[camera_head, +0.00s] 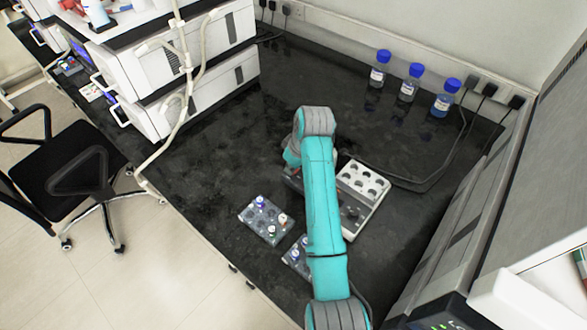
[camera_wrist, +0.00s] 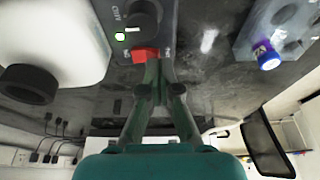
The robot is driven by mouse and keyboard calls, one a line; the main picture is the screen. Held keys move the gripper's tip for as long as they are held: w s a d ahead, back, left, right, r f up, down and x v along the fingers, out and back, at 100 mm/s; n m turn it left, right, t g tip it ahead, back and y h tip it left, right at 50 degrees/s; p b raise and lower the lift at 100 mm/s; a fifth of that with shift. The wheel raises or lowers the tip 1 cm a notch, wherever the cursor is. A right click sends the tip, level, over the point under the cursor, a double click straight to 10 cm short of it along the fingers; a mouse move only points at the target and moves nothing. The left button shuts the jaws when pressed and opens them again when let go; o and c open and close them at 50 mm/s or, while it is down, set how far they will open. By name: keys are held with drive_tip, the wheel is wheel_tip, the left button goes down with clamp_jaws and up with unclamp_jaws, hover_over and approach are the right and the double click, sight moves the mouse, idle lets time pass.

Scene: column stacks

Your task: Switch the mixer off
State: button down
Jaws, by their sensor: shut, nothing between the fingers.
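In the head view my arm covers the middle of the bench and hides the gripper's fingertips and the switch.
In the head view, a pale block with round wells (camera_head: 362,182) stands right of my arm. A vial rack (camera_head: 265,220) sits to the left, with another partly behind the arm. Blue-capped bottles (camera_head: 409,86) stand at the back. The black bench (camera_head: 225,150) is clear at left.

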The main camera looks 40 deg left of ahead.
drive_tip(key=shift+f, duration=0.35)
idle(0.3)
drive_tip(key=shift+r, duration=2.55)
